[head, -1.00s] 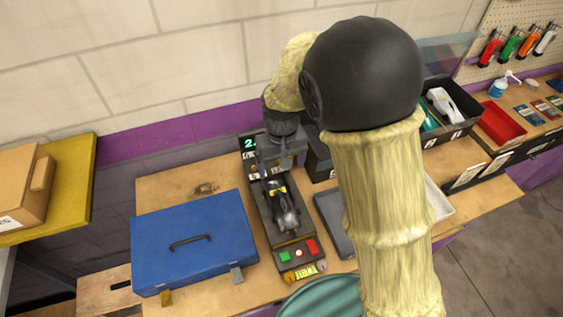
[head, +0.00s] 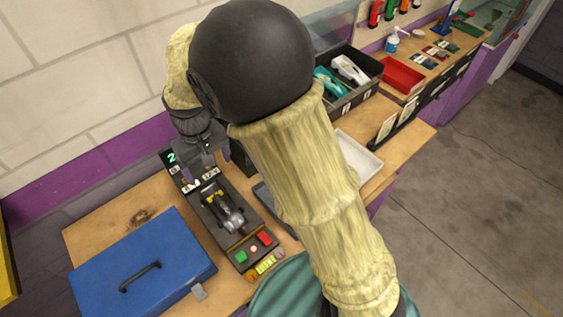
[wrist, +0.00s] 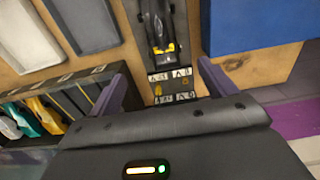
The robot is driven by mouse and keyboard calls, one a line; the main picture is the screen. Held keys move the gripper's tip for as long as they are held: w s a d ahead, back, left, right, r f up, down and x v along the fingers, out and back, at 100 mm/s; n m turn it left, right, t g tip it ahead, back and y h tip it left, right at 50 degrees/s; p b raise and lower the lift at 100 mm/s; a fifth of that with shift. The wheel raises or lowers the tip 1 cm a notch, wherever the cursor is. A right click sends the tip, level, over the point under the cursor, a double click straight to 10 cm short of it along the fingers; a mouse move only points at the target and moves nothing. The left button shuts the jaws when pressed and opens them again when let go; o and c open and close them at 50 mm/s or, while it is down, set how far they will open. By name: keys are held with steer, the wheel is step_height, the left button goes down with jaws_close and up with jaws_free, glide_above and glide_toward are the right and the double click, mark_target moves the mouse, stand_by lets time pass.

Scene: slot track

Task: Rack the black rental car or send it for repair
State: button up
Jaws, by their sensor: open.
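The black car (head: 229,212) lies on the dark test bench (head: 195,188), with yellow parts at its far end; it also shows in the wrist view (wrist: 156,22). The bench has a green lit "2", a green button (head: 240,257) and a red button (head: 265,238). My gripper (wrist: 160,68) is open and empty, its fingers on either side of the bench's labelled far end, short of the car. In the head view my arm hides most of the gripper. A black slotted rack (head: 350,98) with number labels holds a teal car (head: 327,80) and a white car (head: 350,68).
A blue case (head: 140,268) lies left of the bench. A dark grey tray (wrist: 83,22) and a pale tray (head: 357,157) lie on its other side. A red tray (head: 402,76) and a bottle (head: 391,42) stand farther right. Open floor lies at the right.

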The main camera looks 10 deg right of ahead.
steer(key=s+d+m+t, duration=0.1)
steer(key=s+d+m, duration=0.2)
steer(key=d, duration=0.9)
steer(key=s+d+r+m+t, duration=0.1)
steer(key=s+d+m, duration=0.2)
steer(key=d, duration=1)
steer(key=shift+s+d+r+t, duration=0.15)
steer(key=shift+s+d+t, duration=0.15)
steer(key=shift+s, duration=0.45)
steer(key=shift+w+f+b, duration=0.1)
steer(key=shift+f+b, duration=0.55)
steer(key=shift+s, duration=0.2)
steer(key=shift+w, duration=0.1)
